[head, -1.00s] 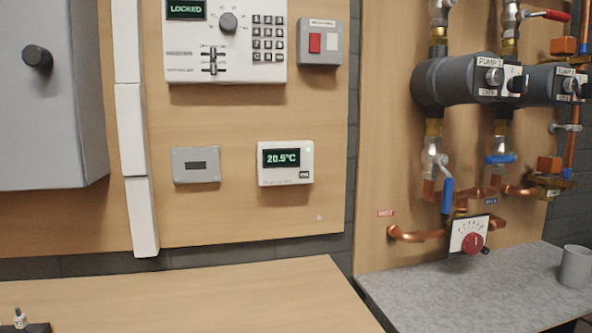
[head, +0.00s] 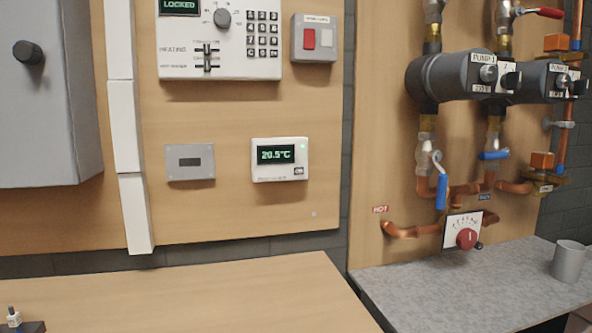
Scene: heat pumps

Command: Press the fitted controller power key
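A small white controller (head: 279,160) is fitted on the wooden wall board. Its dark display reads 20.5°C, a small green light glows at its upper right, and a small dark key or label (head: 298,171) sits at its lower right. Above it is a larger white panel (head: 176,42) with a display reading LOCKED, a dark knob (head: 222,18), a dark keypad (head: 262,34) and two sliders. I cannot tell which of these carries the power key. My gripper is not in view.
A grey plate (head: 190,162) is left of the controller. Pumps (head: 470,76) and copper pipes are at right. A mug (head: 568,262) stands on the grey worktop (head: 430,290). The wooden bench (head: 210,295) is mostly clear.

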